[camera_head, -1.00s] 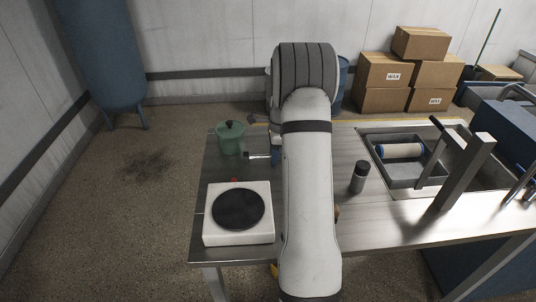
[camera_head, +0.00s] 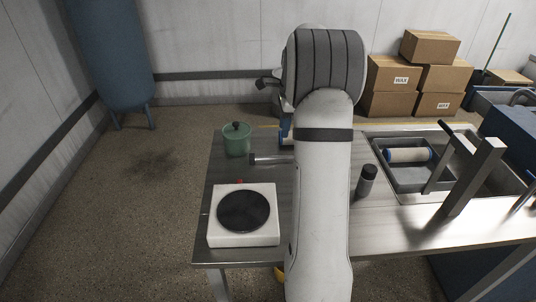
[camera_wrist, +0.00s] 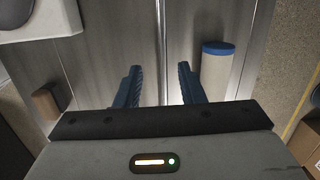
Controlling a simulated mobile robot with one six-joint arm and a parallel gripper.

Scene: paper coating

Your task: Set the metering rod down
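The metering rod (camera_wrist: 161,40) is a thin metal bar. In the wrist view it runs straight up between the fingers of my gripper (camera_wrist: 160,78) and appears to lie on the steel table. My two blue fingers are wide apart, with a clear gap on both sides of the rod, so it is not gripped. In the head view the dark-tipped left end of the rod (camera_head: 272,160) shows on the table (camera_head: 222,168) between the green pot and the hot plate. The rest of the rod and my fingertips are hidden there by my arm.
A pale roller with a blue end (camera_wrist: 216,75) is right of the fingers in the wrist view. A hot plate (camera_head: 228,233), green pot (camera_head: 236,144), dark bottle (camera_head: 366,182) and sink tray with another roller (camera_head: 408,155) share the table. A brown block (camera_wrist: 46,102) is at lower left.

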